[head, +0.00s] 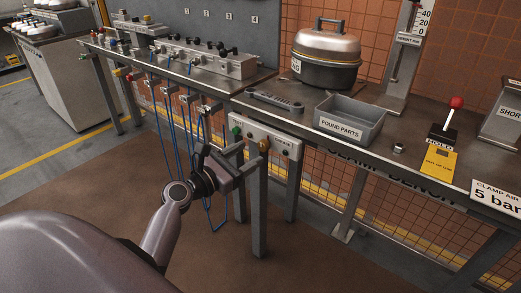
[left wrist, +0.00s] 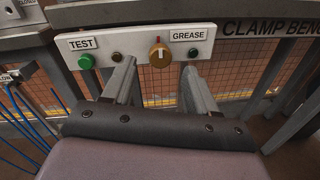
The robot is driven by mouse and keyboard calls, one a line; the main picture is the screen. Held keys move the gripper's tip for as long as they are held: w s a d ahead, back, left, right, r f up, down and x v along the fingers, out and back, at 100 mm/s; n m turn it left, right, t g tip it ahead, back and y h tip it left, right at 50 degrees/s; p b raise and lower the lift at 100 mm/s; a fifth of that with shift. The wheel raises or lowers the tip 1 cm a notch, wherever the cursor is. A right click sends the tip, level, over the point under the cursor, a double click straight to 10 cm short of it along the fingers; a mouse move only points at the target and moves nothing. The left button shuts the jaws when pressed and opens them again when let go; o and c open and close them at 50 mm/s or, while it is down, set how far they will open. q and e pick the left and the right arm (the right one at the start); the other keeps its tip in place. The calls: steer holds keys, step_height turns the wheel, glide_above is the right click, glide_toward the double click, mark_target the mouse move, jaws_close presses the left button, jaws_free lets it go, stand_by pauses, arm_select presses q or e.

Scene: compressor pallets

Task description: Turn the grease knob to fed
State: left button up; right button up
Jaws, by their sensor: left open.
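The grease knob (left wrist: 160,55) is a round orange-brass knob with a pale pointer mark near its top, on a light panel (left wrist: 126,45). The GREASE label (left wrist: 190,34) is up and right of it. In the head view the knob (head: 264,146) shows on the panel front. My left gripper (left wrist: 159,70) is open, one finger on each side below the knob in the left wrist view. The fingers look short of the knob, with nothing between them. The head view shows this gripper (head: 242,158) just in front of the panel. My right gripper is not in view.
A green button (left wrist: 86,61) under the TEST label (left wrist: 82,43) and a small dark-green button (left wrist: 192,53) flank the knob. Blue hoses (head: 170,125) hang to the left. A bench leg (head: 259,210) stands close below. A grey FOUND PARTS bin (head: 350,112) sits on the bench above.

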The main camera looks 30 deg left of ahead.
mark_target(261, 147)
arm_select(q)
steer(key=shift+w+d, duration=0.25)
steer(key=shift+w, duration=1)
steer(key=shift+w+d, duration=0.25)
steer(key=shift+w, duration=1)
steer(key=shift+c, duration=0.3)
steer(key=c, duration=1)
